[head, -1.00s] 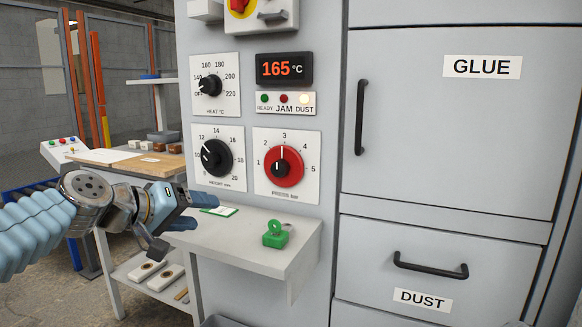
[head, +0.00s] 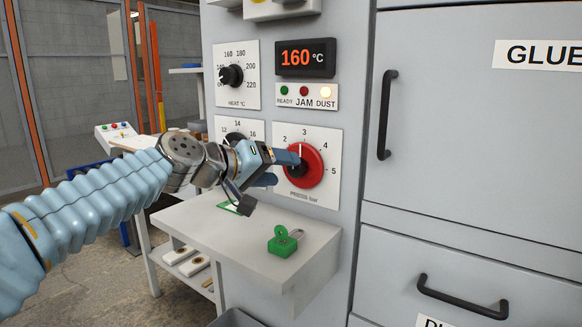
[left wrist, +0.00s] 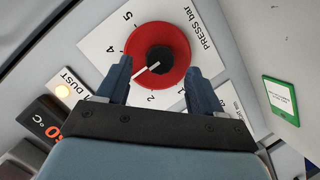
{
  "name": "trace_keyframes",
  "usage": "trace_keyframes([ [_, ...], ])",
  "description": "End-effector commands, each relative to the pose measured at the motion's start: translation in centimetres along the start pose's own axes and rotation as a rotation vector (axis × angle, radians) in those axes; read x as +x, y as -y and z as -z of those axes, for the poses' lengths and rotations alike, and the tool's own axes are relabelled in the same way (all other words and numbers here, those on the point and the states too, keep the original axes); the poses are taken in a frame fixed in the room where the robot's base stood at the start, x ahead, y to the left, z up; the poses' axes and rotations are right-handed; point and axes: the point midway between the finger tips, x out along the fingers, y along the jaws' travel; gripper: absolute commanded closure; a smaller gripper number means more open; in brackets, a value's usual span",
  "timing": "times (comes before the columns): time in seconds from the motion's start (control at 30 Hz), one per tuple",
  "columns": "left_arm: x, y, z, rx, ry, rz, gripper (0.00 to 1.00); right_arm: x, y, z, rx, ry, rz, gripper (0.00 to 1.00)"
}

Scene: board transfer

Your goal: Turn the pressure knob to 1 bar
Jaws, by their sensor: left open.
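The pressure knob (head: 304,166) is a red disc with a black centre on a white plate marked "PRESS bar". It also shows in the left wrist view (left wrist: 176,45). Its white pointer stands at about 3. My left gripper (head: 285,169) is open in front of the knob, and one finger overlaps the knob's left part in the head view. In the left wrist view the two fingertips (left wrist: 159,72) lie on either side of the knob's near part. I cannot tell whether they touch it. My right gripper is in neither view.
A grey shelf (head: 225,245) juts out below, with a green padlock (head: 284,243) and a green-edged card (left wrist: 281,97). The height knob (head: 237,138) is partly behind my arm. The heat knob (head: 231,75) and display (head: 305,58) are above. A door handle (head: 385,115) stands right.

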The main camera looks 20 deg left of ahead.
Motion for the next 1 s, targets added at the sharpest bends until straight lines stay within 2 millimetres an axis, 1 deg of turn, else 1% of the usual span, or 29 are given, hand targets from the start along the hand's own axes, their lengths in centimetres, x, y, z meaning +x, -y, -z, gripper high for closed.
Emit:
trace_keyframes([
  [0.03,1.0,-0.1,0.1,-0.001,0.002,-0.001,0.34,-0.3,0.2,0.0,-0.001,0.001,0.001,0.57],
  [0.1,2.1,-0.1,0.1,-0.001,0.001,0.000,0.34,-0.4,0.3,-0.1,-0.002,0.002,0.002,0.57],
  [0.23,3.4,0.0,0.1,-0.001,0.000,0.000,0.34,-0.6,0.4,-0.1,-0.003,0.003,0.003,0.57],
  [0.37,3.9,0.0,0.0,-0.001,-0.001,0.000,0.34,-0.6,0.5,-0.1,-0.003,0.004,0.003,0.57],
  [0.57,4.0,0.0,0.0,-0.001,-0.001,0.000,0.34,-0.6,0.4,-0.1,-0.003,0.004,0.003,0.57],
  [0.6,4.0,0.0,0.0,-0.001,-0.001,0.000,0.35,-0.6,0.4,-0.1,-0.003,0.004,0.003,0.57],
  [0.93,3.9,0.0,0.0,-0.001,-0.001,0.000,0.86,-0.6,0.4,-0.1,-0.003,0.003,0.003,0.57],
  [0.97,3.9,0.0,0.0,-0.001,-0.001,0.001,0.89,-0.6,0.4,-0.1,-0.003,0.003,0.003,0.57],
  [1.0,3.9,0.0,0.0,-0.001,-0.001,0.001,0.89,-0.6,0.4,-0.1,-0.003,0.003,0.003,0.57],
])
